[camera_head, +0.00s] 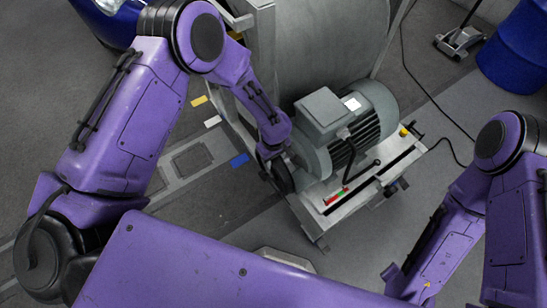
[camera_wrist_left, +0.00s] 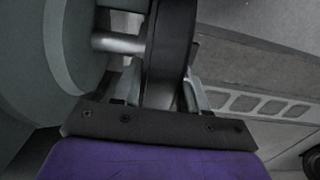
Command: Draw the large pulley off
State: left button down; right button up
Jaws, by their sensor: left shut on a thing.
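The large pulley (camera_head: 283,176) is a dark, thick disc at the left end of the grey motor (camera_head: 372,112). My left gripper (camera_head: 271,152) reaches down to it and is shut on its rim. In the left wrist view the dark pulley (camera_wrist_left: 171,42) runs down between the two fingers of my left gripper (camera_wrist_left: 165,92). A bright metal shaft (camera_wrist_left: 118,44) joins the pulley to the round grey motor end (camera_wrist_left: 45,55). The pulley's lower part is hidden by the gripper. My right arm shows at the right, but its gripper is out of view.
The motor stands on a pale metal base (camera_head: 400,160) with a red and green strip (camera_head: 336,196) and a black lever. A large grey drum (camera_head: 325,40) stands behind. A blue barrel (camera_head: 518,50) and a cable lie to the right. The floor left of the pulley is open.

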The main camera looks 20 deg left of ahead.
pick_arm(q)
jog(key=shift+r, duration=0.2)
dwell(0.3)
jog(key=shift+a+p, duration=0.1)
jog(key=shift+p, duration=0.2)
jog(key=s+a+p, duration=0.2)
jog(key=s+a, duration=0.3)
jog(key=s, duration=0.2)
jog(key=shift+a+p, duration=0.2)
jog(key=shift+p, duration=0.1)
dwell(0.6)
jog(key=s+a+p, duration=0.1)
jog(key=s+a, duration=0.2)
jog(key=s, duration=0.1)
jog(key=shift+s+a, duration=0.35)
jog(key=shift+s, duration=0.05)
